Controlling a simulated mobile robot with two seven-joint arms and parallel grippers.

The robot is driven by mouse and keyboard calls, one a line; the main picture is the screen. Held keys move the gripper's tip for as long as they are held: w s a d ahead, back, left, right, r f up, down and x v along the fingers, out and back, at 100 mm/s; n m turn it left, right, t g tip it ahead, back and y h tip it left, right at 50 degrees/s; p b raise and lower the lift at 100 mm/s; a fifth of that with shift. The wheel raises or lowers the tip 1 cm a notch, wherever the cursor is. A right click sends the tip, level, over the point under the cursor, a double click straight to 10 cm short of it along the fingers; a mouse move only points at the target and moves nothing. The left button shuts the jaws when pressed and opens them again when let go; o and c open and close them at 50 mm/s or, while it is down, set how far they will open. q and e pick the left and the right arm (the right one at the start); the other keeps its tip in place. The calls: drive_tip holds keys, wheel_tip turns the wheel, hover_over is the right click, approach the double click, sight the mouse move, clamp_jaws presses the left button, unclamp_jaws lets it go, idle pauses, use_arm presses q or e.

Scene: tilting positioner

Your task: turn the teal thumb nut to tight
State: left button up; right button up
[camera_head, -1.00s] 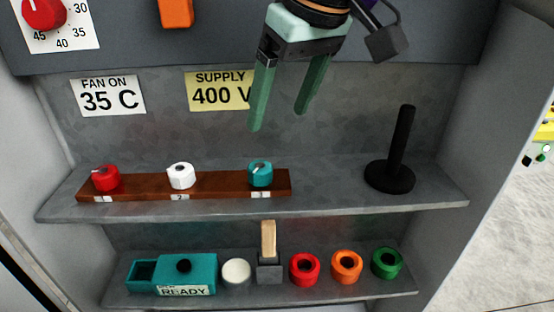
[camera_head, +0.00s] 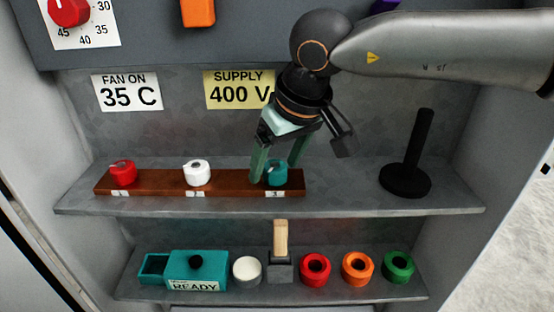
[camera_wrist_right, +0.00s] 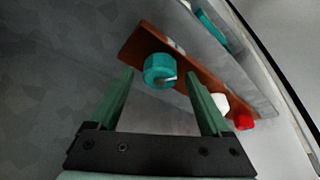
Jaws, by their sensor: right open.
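The teal thumb nut (camera_head: 277,174) sits at the right end of a brown wooden strip (camera_head: 240,185) on the upper shelf, above a label that seems to read 3. A pale line marks its face. My right gripper (camera_head: 276,174) is open, its green fingers pointing down at the nut, one on its left and one behind it to the right. In the right wrist view the teal nut (camera_wrist_right: 160,70) shows ahead of the two fingertips and between them, with a gap to each finger. I cannot tell whether a finger touches it. My left gripper is not in view.
A white nut (camera_head: 197,173) and a red nut (camera_head: 122,173) stand on the same strip to the left. A black post on a round base (camera_head: 405,181) stands to the right. The lower shelf holds a teal box (camera_head: 197,270) and several coloured rings.

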clamp_jaws()
idle(0.7)
